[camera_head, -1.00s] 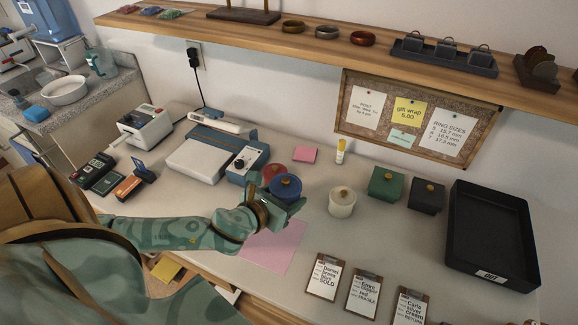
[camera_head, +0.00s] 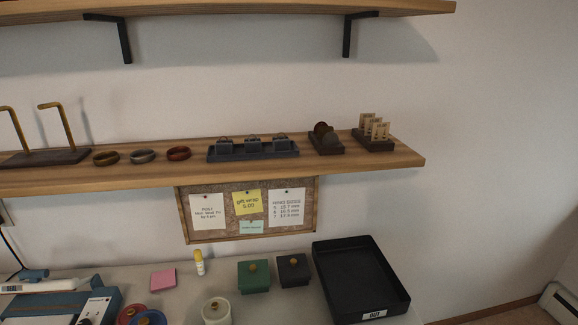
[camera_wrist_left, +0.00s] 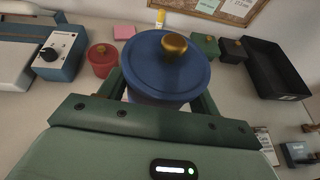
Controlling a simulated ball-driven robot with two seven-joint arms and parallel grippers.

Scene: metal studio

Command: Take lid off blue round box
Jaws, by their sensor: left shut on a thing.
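The blue round box (camera_wrist_left: 163,97) fills the middle of the left wrist view. Its blue lid (camera_wrist_left: 145,62) with a gold knob (camera_wrist_left: 174,46) sits on top. My left gripper (camera_wrist_left: 162,100) is shut on the box, with a green finger on each side below the lid. I cannot tell whether the box touches the table. In the head view only the top of the blue lid (camera_head: 150,318) shows at the bottom edge, and the left gripper is out of view. My right gripper is in neither view.
A red round box (camera_wrist_left: 102,60) stands left of the blue one. A cream round box (camera_head: 216,311), green box (camera_head: 254,276), dark box (camera_head: 293,271) and black tray (camera_head: 350,300) stand to the right. A glue-like yellow-capped tube (camera_head: 199,263) stands behind. A wooden shelf (camera_head: 350,160) runs above.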

